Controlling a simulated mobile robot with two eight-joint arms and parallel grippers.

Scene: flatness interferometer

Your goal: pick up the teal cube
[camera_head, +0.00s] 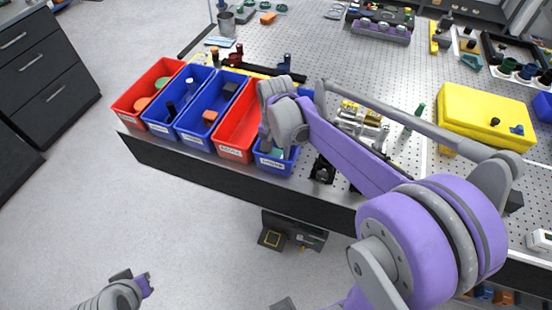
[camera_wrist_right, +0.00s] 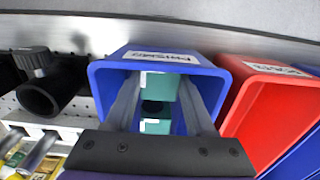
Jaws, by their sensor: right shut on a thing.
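A blue bin (camera_head: 272,163) at the right end of the bin row holds teal blocks. In the right wrist view the blue bin (camera_wrist_right: 225,85) shows a teal cube (camera_wrist_right: 163,84) between my fingertips and another teal face (camera_wrist_right: 155,126) closer to the wrist, with a dark round spot between them. I cannot tell whether these are one piece. My right gripper (camera_wrist_right: 162,90) reaches into the bin and is shut on the teal cube. In the head view my right arm hides part of this bin. My left gripper (camera_head: 146,283) is at the lower left, over the floor, away from the bins.
A red bin (camera_head: 239,134) stands directly beside the blue bin, with more blue and red bins to the left. A black cylindrical fitting (camera_wrist_right: 45,88) stands close to the bin on its other side. A yellow case (camera_head: 487,112) lies on the perforated table at right.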

